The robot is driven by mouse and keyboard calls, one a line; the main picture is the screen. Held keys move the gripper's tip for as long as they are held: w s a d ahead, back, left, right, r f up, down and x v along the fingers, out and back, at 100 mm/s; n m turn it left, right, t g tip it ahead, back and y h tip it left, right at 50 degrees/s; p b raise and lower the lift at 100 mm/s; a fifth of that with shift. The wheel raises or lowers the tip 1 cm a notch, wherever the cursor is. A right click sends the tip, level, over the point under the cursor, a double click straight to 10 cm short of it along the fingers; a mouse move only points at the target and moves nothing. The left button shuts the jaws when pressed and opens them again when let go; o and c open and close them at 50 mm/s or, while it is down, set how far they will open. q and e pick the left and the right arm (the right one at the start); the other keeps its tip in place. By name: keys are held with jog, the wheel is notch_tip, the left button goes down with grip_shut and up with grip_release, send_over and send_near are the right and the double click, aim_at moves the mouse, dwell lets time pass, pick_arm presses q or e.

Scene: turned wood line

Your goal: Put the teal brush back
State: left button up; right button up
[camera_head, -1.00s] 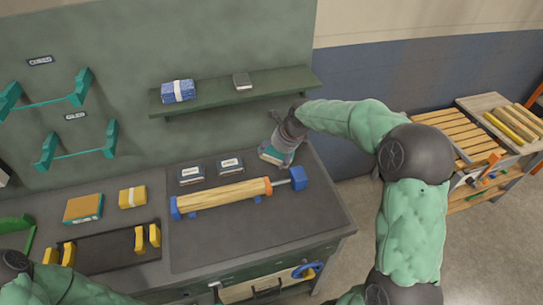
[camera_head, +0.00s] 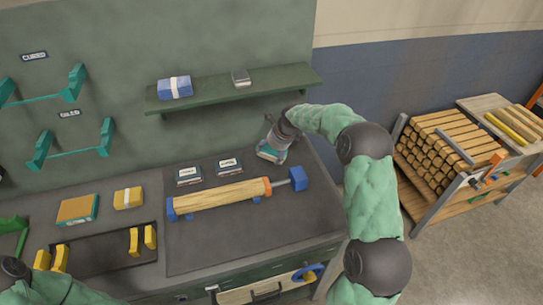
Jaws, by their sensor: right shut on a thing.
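My right gripper (camera_head: 275,145) is at the back right of the workbench, pointing down, shut on the teal brush (camera_head: 269,154). The brush shows as a small teal block with a pale top under the fingers, at or just above the bench top; I cannot tell if it touches. Two dark labelled pads (camera_head: 188,176) and (camera_head: 229,166) lie to its left, behind the turned wood piece (camera_head: 220,195) held between blue ends. Of my left arm, only a part shows at the bottom left corner; its gripper is out of view.
A green shelf (camera_head: 215,97) above holds a blue packet (camera_head: 175,87) and a small grey block (camera_head: 240,77). Teal wall brackets (camera_head: 75,153) hang at left. An orange-topped block (camera_head: 77,210) and yellow block (camera_head: 128,198) lie on the bench.

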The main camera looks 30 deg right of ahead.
jog(key=shift+f, duration=0.85)
jog(key=shift+r, duration=0.1)
jog(key=o, duration=1.1)
jog(key=p+v, duration=0.2)
jog(key=v, duration=1)
